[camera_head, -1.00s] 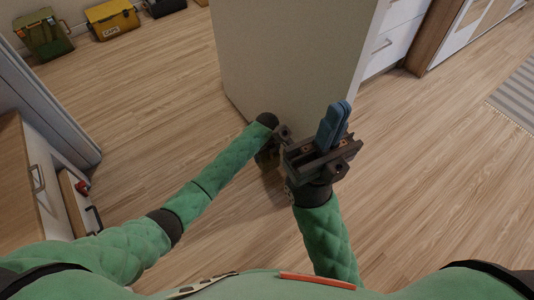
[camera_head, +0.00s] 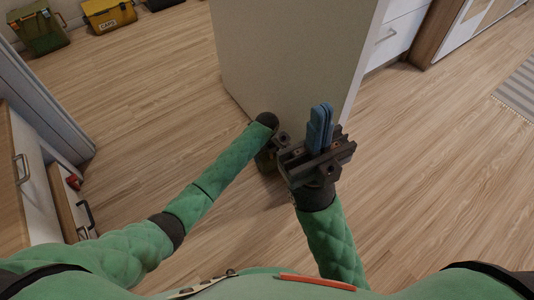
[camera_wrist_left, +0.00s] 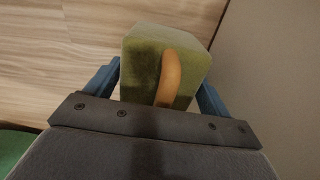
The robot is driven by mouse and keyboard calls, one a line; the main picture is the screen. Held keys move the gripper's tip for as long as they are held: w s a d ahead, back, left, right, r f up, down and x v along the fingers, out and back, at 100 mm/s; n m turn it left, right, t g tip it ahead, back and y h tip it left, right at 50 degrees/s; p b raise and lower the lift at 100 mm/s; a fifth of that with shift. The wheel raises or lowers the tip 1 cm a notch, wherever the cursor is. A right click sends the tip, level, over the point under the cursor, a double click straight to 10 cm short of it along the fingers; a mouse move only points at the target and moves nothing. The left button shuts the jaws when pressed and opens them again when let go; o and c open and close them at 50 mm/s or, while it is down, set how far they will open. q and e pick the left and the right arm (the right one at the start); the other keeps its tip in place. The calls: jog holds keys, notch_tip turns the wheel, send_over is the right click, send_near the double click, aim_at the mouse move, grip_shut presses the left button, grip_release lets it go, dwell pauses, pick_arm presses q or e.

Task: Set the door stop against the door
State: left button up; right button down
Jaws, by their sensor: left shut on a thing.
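The door stop is a green block with a tan strap handle (camera_wrist_left: 155,55). In the left wrist view it sits between the blue fingers of my left gripper (camera_wrist_left: 160,80), which is shut on it. In the head view my left gripper (camera_head: 268,158) is beside the lower part of a large beige panel, which looks like the door (camera_head: 285,60); the stop is mostly hidden there behind my arm and right gripper. I cannot tell whether the stop touches the door. My right gripper (camera_head: 320,130) is raised in front of the door, its blue fingers together and empty.
White drawers (camera_head: 385,35) stand behind the door to the right. A cabinet with dark handles (camera_head: 35,190) is at the left. A green bag (camera_head: 38,30) and a yellow case (camera_head: 108,15) stand at the back left. Wooden floor (camera_head: 440,160) is clear on the right.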

dwell(0.6)
pick_arm(q)
jog(key=shift+f, duration=0.5)
